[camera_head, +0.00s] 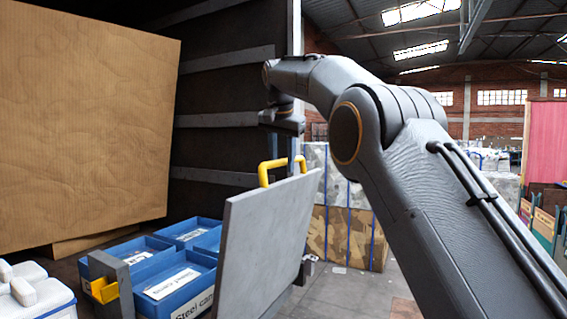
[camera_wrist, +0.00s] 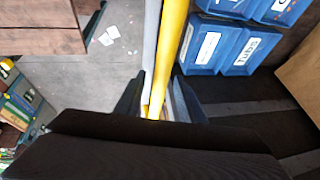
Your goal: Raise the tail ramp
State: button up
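The tail ramp (camera_head: 262,238) is a flat grey panel at the truck's open end. It stands steeply, close to upright and a little tilted. A yellow handle (camera_head: 283,165) is fixed at its top edge. My gripper (camera_head: 283,133) is just above the handle, pointing down. In the wrist view, my gripper (camera_wrist: 158,98) has its fingers apart, with the yellow handle (camera_wrist: 172,50) and the pale ramp edge (camera_wrist: 151,40) running between them. I see no clear contact; the fingertips are partly hidden in the head view.
Blue labelled bins (camera_head: 175,284) stand on the truck floor behind the ramp. A large cardboard box (camera_head: 85,130) fills the left, with a white-lidded container (camera_head: 35,295) at lower left. Wrapped pallets (camera_head: 345,236) stand beyond. Grey floor (camera_head: 345,292) outside the ramp is mostly clear.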

jog(key=v, duration=0.7)
jog(key=shift+r, duration=0.25)
jog(key=shift+s, duration=0.1)
